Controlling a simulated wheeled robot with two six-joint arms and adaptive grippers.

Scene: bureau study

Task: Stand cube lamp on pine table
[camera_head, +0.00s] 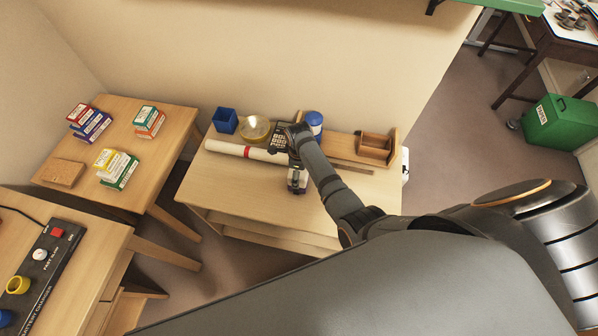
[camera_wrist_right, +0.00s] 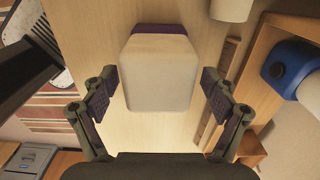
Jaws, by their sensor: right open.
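A pale, off-white rounded block with a purple band at its far end, apparently the cube lamp (camera_wrist_right: 158,75), stands on a light wooden surface in the right wrist view. My right gripper (camera_wrist_right: 160,97) is open, with one finger on each side of the block and a visible gap on both sides. Another light wooden table (camera_head: 175,122) stands at the left; I cannot tell which is the pine table. My left gripper is not in view.
The middle table also carries a white roll (camera_head: 228,149), a blue cup (camera_head: 225,120), a glass dome (camera_head: 256,128), a blue-topped container (camera_head: 314,122) and a wooden box (camera_head: 374,148). The left table holds stacked boxes (camera_head: 117,167) and a cork block (camera_head: 59,173); its middle is clear.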

